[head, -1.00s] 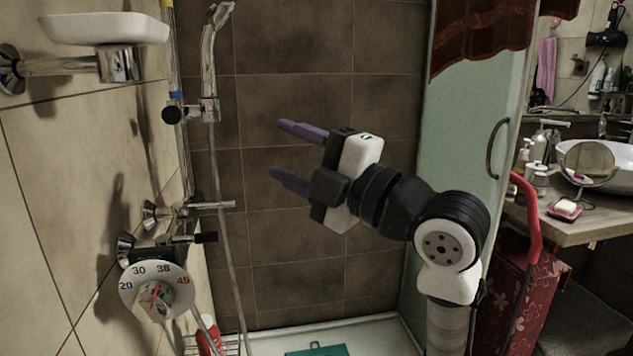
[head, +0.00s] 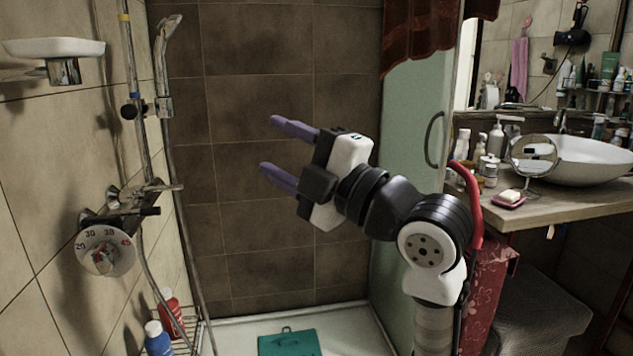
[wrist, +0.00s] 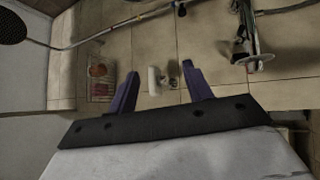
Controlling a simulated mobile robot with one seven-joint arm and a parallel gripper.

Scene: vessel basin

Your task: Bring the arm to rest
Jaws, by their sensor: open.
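My gripper (head: 268,147) is raised in front of the brown tiled shower wall in the head view, pointing left. Its two purple fingers are apart, with nothing between them. My arm is bent, coming up from the lower right. In the wrist view my gripper (wrist: 160,82) also shows both fingers spread and empty, with tiled wall beyond them.
A shower mixer with a dial (head: 104,250) and a hand shower (head: 166,60) are on the left. A soap dish (head: 52,47) juts from the wall. Bottles (head: 158,338) stand in a low rack. A green mat (head: 289,343) lies on the tray. A sink counter (head: 560,208) is right.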

